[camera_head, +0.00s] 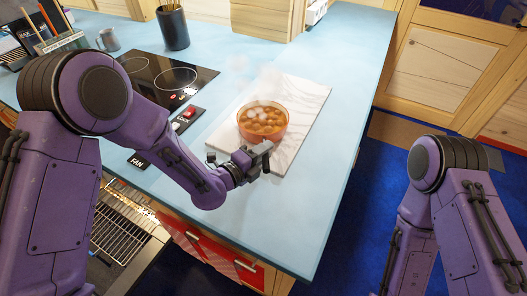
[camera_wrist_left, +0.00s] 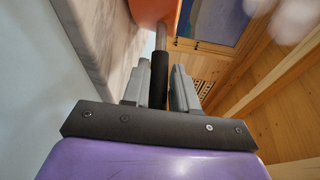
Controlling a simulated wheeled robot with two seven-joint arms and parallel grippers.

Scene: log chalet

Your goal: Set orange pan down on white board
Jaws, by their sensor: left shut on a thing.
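The orange pan (camera_head: 263,131), full of round brown pieces in a broth and steaming, is over the white board (camera_head: 307,97) in the head view. It looks level. My left gripper (camera_head: 259,158) is at its near side, shut on the handle. In the left wrist view the black handle (camera_wrist_left: 159,78) runs between the two grey fingers (camera_wrist_left: 159,88) to the orange pan wall (camera_wrist_left: 150,12). The marbled white board (camera_wrist_left: 112,35) lies close beside it. I cannot tell whether the pan's base touches the board. My right arm shows, but its gripper is out of view.
A black cooktop (camera_head: 165,77) lies left of the board, with a red switch (camera_head: 187,114) near its edge. A dark utensil pot (camera_head: 173,28) and a grey mug (camera_head: 108,39) stand further back. The blue counter (camera_head: 345,60) is clear right of the board.

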